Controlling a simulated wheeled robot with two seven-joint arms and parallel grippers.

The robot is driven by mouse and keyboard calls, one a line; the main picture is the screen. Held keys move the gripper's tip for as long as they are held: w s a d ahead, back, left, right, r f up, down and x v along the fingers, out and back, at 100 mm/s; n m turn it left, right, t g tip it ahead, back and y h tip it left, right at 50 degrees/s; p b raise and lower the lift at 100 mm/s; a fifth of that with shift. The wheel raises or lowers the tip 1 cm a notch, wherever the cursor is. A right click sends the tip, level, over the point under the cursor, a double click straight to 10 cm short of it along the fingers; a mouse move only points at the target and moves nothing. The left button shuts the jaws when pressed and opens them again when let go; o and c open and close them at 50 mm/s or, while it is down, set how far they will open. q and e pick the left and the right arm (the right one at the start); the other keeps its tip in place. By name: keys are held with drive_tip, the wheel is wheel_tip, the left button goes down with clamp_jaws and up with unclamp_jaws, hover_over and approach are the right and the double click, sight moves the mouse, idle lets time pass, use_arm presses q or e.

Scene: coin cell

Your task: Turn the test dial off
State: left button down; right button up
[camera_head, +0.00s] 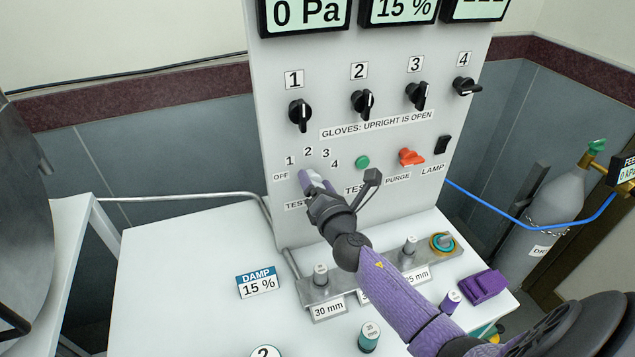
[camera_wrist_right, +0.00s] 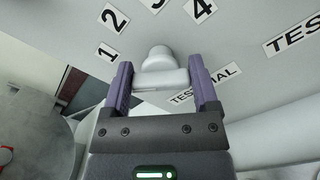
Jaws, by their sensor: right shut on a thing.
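The test dial (camera_wrist_right: 158,62) is a pale, rounded knob on the white panel, with labels 1 to 4 around it in the right wrist view. In the head view the labels OFF and 1 to 4 arc above it, and my right gripper (camera_head: 312,182) mostly hides the knob. My right gripper (camera_wrist_right: 161,85) has its purple fingers on both sides of the dial's pale bar and is shut on it. Which label the dial points to cannot be told. My left gripper is not in view.
The panel (camera_head: 290,230) also carries several black glove knobs (camera_head: 362,103), a green button (camera_head: 362,162), an orange purge handle (camera_head: 411,157) and a black lamp switch (camera_head: 442,145). A metal rack (camera_head: 345,284) with small cylinders stands on the white table (camera_head: 190,260) below.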

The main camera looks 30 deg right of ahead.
drive_tip(key=n, duration=0.2)
drive_tip(key=shift+n, duration=0.4)
drive_tip(key=shift+n+p, duration=0.4)
drive_tip(key=shift+n, duration=0.2)
drive_tip(key=shift+a+n, duration=0.1)
drive_tip(key=shift+n, duration=0.4)
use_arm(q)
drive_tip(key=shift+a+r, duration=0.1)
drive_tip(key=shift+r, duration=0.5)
use_arm(e)
drive_tip(key=shift+n, duration=0.3)
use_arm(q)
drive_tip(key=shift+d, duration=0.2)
use_arm(e)
drive_tip(key=shift+n, duration=0.3)
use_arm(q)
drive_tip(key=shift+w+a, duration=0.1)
use_arm(e)
drive_tip(key=o, duration=0.9)
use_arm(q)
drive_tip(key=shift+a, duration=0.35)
use_arm(e)
drive_tip(key=shift+o, duration=1.1)
